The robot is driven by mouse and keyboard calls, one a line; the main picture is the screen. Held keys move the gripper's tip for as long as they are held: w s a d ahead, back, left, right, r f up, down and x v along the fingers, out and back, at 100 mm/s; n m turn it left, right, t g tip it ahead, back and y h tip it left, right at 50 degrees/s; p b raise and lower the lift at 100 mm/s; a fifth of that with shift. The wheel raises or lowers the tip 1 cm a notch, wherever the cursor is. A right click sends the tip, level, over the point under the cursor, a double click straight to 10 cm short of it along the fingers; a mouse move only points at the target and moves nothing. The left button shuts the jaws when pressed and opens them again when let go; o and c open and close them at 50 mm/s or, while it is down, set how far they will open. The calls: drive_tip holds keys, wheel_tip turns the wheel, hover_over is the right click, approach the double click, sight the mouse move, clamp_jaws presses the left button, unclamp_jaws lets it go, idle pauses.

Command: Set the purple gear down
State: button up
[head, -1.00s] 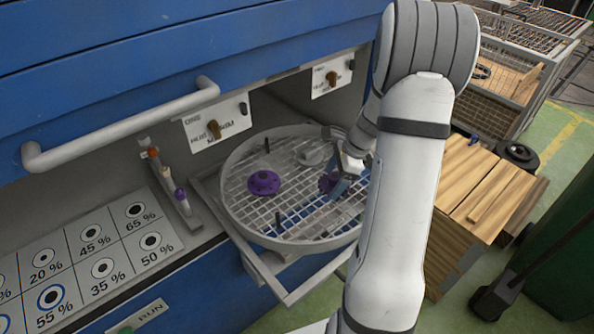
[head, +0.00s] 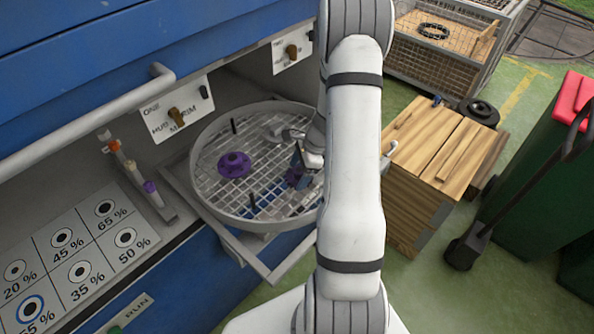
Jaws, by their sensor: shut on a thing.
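The round wire-mesh turntable (head: 222,206) with a grey rim sits on a pulled-out frame in the blue cabinet. One purple gear (head: 234,163) with a raised hub lies on the mesh, left of my gripper. My gripper (head: 299,172) is over the right part of the turntable, shut on a second, darker purple gear (head: 294,179). The jaws and my arm partly hide this held gear. I cannot tell whether it touches the mesh. A grey part (head: 274,133) lies behind, partly hidden.
Dark upright pins (head: 253,202) stand on the mesh. A panel with percentage dials (head: 82,270) and a rack with coloured knobs (head: 150,187) are at the left. A wooden crate (head: 418,205) stands right of my arm.

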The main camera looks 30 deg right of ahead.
drive_tip(key=shift+f, duration=0.15)
drive_tip(key=o, duration=1.4)
drive_tip(key=shift+c, duration=0.2)
drive_tip(key=shift+s, duration=0.1)
